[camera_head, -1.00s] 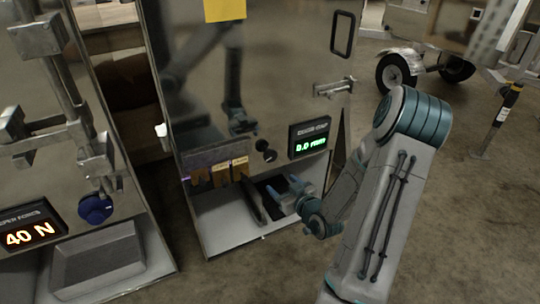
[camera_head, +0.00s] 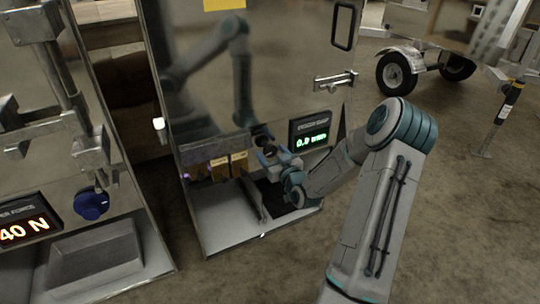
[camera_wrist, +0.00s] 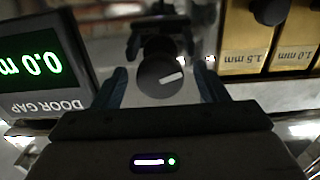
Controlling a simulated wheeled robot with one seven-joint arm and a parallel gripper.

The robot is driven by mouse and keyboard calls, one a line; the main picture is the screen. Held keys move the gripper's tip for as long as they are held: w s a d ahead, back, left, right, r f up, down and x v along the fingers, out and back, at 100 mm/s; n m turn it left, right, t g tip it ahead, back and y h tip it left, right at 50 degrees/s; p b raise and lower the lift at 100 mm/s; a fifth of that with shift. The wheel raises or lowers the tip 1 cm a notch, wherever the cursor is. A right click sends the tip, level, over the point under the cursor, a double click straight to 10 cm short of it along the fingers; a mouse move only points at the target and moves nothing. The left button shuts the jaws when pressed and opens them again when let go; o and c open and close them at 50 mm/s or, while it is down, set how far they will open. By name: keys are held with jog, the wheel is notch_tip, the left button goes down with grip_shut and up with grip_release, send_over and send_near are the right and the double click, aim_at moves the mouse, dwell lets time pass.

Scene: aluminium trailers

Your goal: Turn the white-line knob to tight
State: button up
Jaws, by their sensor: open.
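The black round knob with a white line (camera_wrist: 160,76) is in the middle of the wrist view. It sits on the shiny metal panel (camera_head: 290,60), and in the head view it is mostly hidden behind my gripper (camera_head: 268,158). My gripper, also in the wrist view (camera_wrist: 162,88), is open. Its two blue-grey fingers stand on either side of the knob, with a visible space between each finger and the knob. In the wrist view the white line points right and slightly up. I cannot tell any marking for tight.
A DOOR GAP display (camera_head: 312,140) reading 0.0 mm is close to the gripper's right. Tan gauge blocks (camera_head: 230,163), labelled 1.5 mm and 1.0 mm in the wrist view, hang on the left. A metal latch (camera_head: 335,80) is above. A blue knob (camera_head: 91,204) is on another panel.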

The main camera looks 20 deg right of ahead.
jog(key=shift+w, duration=0.8)
jog(key=c, duration=1)
